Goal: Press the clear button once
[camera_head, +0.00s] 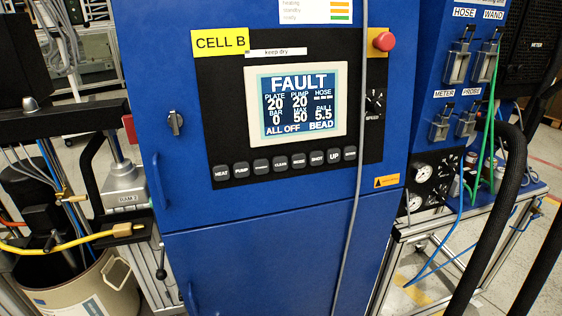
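A row of dark buttons runs along the lower edge of the black control panel (215,110) on the blue cabinet. The fourth button from the left seems to be the clear button (281,163), but its small lettering is hard to read. The heat button (221,173), pump button (241,170) and up button (334,155) can be read. Above the row, the screen (296,101) shows FAULT, ALL OFF and BEAD, with plate 20, pump 20, bar 0 and max 50.
A red mushroom button (384,41) sits at the panel's upper right. A grey cable (359,190) hangs down the cabinet front, right of the button row. A rotary switch (175,122) is at left. Thick black hoses (497,215) hang at right. A drum (85,292) stands at lower left.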

